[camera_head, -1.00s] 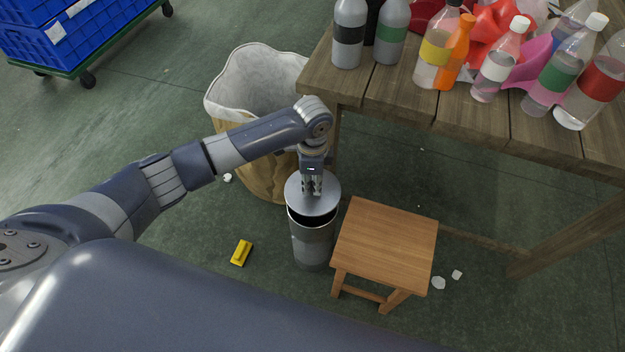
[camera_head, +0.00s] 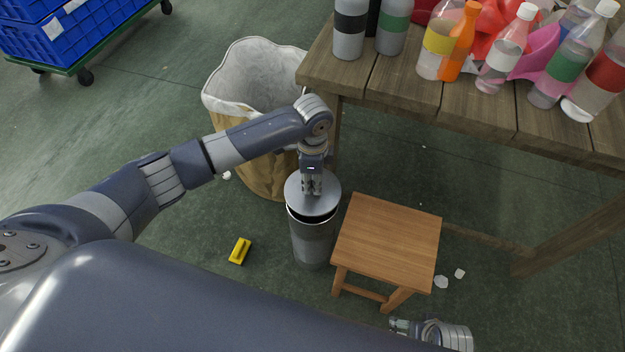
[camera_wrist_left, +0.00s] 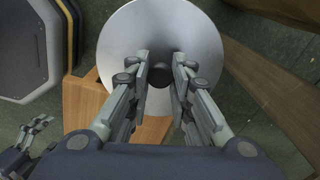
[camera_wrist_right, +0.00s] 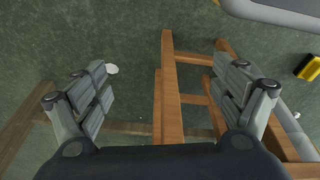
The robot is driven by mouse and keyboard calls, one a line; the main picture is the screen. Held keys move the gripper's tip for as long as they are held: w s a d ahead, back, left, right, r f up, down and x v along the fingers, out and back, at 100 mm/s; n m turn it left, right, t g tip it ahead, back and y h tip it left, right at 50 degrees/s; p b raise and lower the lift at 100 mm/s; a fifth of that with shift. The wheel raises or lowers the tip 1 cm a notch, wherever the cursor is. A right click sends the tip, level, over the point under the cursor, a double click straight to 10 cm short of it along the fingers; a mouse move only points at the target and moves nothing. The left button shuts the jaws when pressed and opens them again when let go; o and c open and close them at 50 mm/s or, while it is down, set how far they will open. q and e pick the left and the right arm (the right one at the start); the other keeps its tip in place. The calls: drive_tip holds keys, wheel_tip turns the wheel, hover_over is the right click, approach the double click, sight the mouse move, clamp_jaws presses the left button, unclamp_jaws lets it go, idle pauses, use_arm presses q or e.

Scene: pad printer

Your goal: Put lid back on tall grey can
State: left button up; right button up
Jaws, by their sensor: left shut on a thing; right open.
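The tall grey can (camera_head: 312,246) stands on the floor, left of the wooden stool. The round grey lid (camera_head: 312,205) is just over its mouth, with a dark gap showing at the front rim. My left gripper (camera_head: 312,190) points down and is shut on the lid's dark knob (camera_wrist_left: 159,74), seen between its fingers in the left wrist view. The lid's disc (camera_wrist_left: 160,25) hides the can there. My right gripper (camera_head: 398,326) is low at the front, near the stool; in the right wrist view it is open and empty (camera_wrist_right: 165,88).
A wooden stool (camera_head: 388,240) stands right beside the can. A lined waste bin (camera_head: 225,90) is behind it. A wooden table (camera_head: 420,95) with several bottles is at the back right. A yellow block (camera_head: 240,251) and white scraps (camera_head: 441,282) lie on the floor.

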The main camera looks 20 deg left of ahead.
use_arm(q)
drive_tip(key=shift+f+b, duration=0.95)
drive_tip(key=shift+b, duration=0.2)
drive_tip(key=shift+f+b, duration=0.3)
drive_tip(key=shift+f, duration=0.85)
use_arm(e)
drive_tip(key=w+v, duration=0.2)
drive_tip(key=v, duration=0.8)
drive_tip(key=shift+w+r+t, duration=0.3)
drive_tip(key=shift+w+r, duration=0.2)
drive_tip(key=shift+r, duration=0.05)
drive_tip(key=shift+f, duration=0.35)
drive_tip(key=shift+f, duration=0.25)
use_arm(q)
drive_tip(key=shift+p, duration=0.35)
use_arm(e)
drive_tip(key=shift+w+a+f, duration=0.1)
drive_tip(key=shift+w+f, duration=0.2)
drive_tip(key=shift+f, duration=0.35)
drive_tip(key=shift+f, duration=0.1)
